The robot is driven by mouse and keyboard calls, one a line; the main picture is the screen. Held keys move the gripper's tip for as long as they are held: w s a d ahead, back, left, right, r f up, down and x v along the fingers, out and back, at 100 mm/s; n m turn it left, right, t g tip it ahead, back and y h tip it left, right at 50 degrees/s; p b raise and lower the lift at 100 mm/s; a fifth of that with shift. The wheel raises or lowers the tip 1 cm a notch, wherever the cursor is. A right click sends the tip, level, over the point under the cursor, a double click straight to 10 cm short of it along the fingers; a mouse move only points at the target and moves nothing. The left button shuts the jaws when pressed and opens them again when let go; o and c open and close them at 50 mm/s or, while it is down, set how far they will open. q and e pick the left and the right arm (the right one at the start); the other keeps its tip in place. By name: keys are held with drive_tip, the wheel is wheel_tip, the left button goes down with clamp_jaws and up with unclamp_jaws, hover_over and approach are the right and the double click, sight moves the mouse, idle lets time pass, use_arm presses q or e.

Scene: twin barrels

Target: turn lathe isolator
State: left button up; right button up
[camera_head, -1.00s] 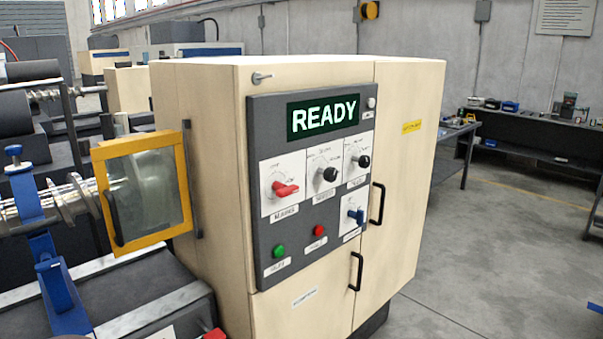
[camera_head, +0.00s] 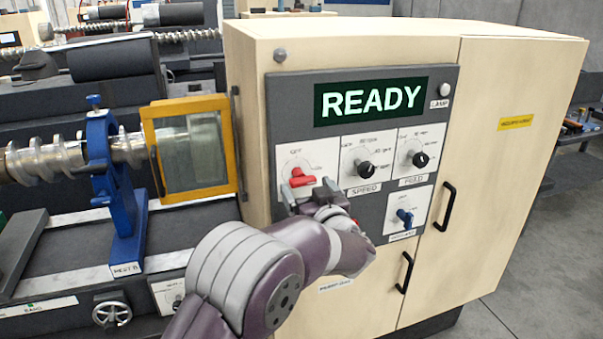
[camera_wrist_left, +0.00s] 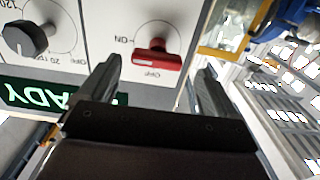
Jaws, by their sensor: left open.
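The red lathe isolator handle (camera_head: 302,178) sits on a white plate at the left of the dark control panel (camera_head: 285,105). Its bar lies roughly level. In the left wrist view, which is upside down, the handle (camera_wrist_left: 156,56) has an ON mark beside it and an OFF mark on the display side. My left gripper (camera_head: 310,189) is just in front of and below the handle, open. In the wrist view the fingers (camera_wrist_left: 158,75) stand apart on either side of the handle, with no contact visible. My arm hides the lower left of the panel. My right gripper is out of view.
The display (camera_head: 370,101) reads READY. Black speed (camera_head: 366,169) and feed (camera_head: 420,160) knobs and a blue switch (camera_head: 404,217) are to the right. A yellow-framed guard (camera_head: 148,130) is left of the cabinet. Black door handles (camera_head: 446,207) protrude; floor at right is open.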

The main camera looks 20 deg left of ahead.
sight(306, 182)
use_arm(q)
drive_tip(key=x, duration=0.3)
drive_tip(key=shift+w+d+r+p, duration=0.1)
drive_tip(key=shift+w+d+p, duration=0.15)
drive_tip(key=shift+p, duration=0.1)
drive_tip(key=shift+w+a, duration=0.2)
drive_tip(key=shift+w, duration=0.15)
drive_tip(key=shift+a, duration=0.3)
drive_tip(key=shift+d, duration=0.1)
drive_tip(key=c, duration=1)
drive_tip(key=shift+o, duration=0.2)
drive_tip(key=shift+f+n+b, duration=0.2)
drive_tip(key=shift+n+b, duration=0.45)
drive_tip(key=shift+b, duration=0.05)
drive_tip(key=shift+f+n+b, duration=0.2)
drive_tip(key=shift+n+b, duration=0.45)
drive_tip(key=n+b, duration=0.5)
drive_tip(key=n, duration=0.1)
drive_tip(key=shift+b, duration=0.4)
drive_tip(key=n+b, duration=0.4)
drive_tip(key=n, duration=0.1)
drive_tip(key=shift+f+n+b, duration=0.15)
drive_tip(key=shift+n+b, duration=1.5)
drive_tip(key=shift+n, duration=0.45)
